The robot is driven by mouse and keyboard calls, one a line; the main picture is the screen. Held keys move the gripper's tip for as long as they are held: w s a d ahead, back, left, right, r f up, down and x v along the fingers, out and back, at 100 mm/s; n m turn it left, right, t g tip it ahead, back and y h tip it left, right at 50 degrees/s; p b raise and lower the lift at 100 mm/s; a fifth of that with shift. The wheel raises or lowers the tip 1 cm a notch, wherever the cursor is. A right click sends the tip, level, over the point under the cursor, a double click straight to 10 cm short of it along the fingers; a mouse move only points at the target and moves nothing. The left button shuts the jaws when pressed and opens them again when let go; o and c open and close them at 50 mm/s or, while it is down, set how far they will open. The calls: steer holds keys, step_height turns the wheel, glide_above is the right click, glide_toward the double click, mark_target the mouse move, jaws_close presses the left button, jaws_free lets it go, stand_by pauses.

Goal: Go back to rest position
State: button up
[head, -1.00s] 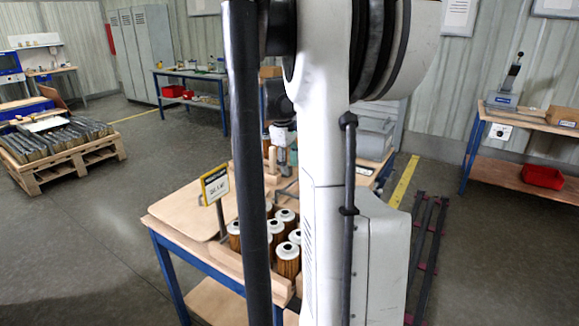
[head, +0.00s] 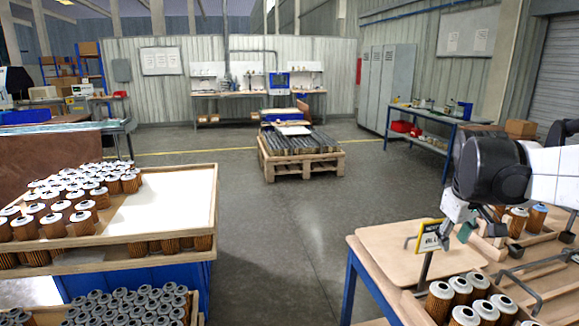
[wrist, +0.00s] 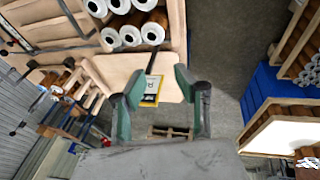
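My arm reaches in from the right in the head view, and my gripper (head: 455,228) hangs over the right-hand wooden table (head: 372,262), beside the sign. In the wrist view the two green fingers of my gripper (wrist: 152,92) stand apart with nothing held between them. The yellow-edged sign (head: 429,236) stands on a post at the table; in the wrist view the sign (wrist: 151,90) shows beyond the gap between the fingers. Filter cartridges (head: 466,291) with white caps stand in a group on the table's near side.
More cartridges (head: 50,212) fill part of a wooden tray (head: 160,258) at the left, with grey-capped ones (head: 130,305) below. A pallet (head: 290,170) with dark parts stands on the floor farther back. The floor between the tray and the table is clear.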

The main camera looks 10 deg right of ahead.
steer(key=s+a+f+t+y, duration=0.1)
steer(key=s+a, duration=0.2)
steer(key=a, duration=0.6)
steer(key=s+a+f+t, duration=0.2)
steer(key=s+a, duration=0.2)
steer(key=a, duration=0.6)
steer(key=s+a+f+t+y, duration=0.1)
steer(key=s+a+f, duration=0.1)
steer(key=a, duration=0.8)
steer(key=shift+s+f+t+y, duration=0.2)
steer(key=shift+s+t+y, duration=0.1)
steer(key=shift+s, duration=0.35)
steer(key=shift+c, duration=0.4)
